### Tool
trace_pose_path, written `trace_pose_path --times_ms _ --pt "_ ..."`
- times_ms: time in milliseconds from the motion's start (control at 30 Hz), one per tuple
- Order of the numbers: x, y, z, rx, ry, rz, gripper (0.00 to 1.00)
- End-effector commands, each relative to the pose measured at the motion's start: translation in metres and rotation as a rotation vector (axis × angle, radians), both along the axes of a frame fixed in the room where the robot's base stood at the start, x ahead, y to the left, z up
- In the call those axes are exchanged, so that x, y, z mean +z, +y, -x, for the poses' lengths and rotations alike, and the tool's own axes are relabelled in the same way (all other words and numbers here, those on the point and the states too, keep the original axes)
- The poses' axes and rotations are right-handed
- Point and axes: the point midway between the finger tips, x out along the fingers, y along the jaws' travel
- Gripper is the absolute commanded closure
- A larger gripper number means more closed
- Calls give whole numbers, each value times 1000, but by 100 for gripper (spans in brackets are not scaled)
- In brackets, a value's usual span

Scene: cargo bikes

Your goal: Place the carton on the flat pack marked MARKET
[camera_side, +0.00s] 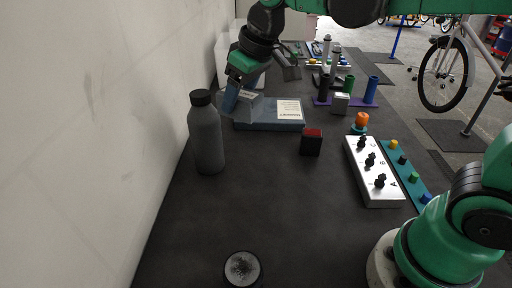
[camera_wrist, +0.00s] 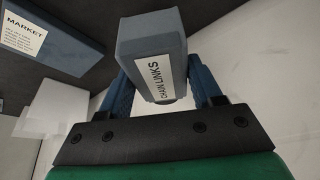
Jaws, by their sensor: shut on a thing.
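The carton (camera_wrist: 150,35) is a grey-blue box with a white CHAIN LINKS label, seen close up between the two blue fingers of my gripper (camera_wrist: 161,80). In the side view my gripper (camera_side: 236,97) is shut on the carton (camera_side: 250,98), which appears tilted at the left end of the flat pack (camera_side: 255,124). The flat pack is a low blue-grey slab with a white label at its right. In the wrist view the flat pack (camera_wrist: 68,48) shows at upper left, its label reading MARKET, apart from the carton in the picture. I cannot tell whether they touch.
A grey bottle (camera_side: 207,138) stands at left near the wall. A black block with a red top (camera_side: 312,142) stands in front of the pack. A white panel with black knobs (camera_side: 373,172) and a purple rack (camera_side: 349,104) are at right. The front middle is mostly clear.

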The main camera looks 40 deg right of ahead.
Motion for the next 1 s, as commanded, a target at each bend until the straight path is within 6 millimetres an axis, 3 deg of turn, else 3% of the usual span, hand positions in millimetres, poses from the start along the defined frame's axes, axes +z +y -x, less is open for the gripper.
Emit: trace_pose_path --times_ms 100,200,467,633,800,1000 --pt "-4 -49 -10 -190 -3 -1 96" --pt "-5 -80 -29 -268 -3 -1 96" --pt "-12 -135 -79 -288 1 -2 96" --pt "-28 -184 -109 -286 0 -1 96" --pt "-48 -226 -125 -284 -5 -1 96" --pt "-63 -252 -131 -280 -9 -1 96"
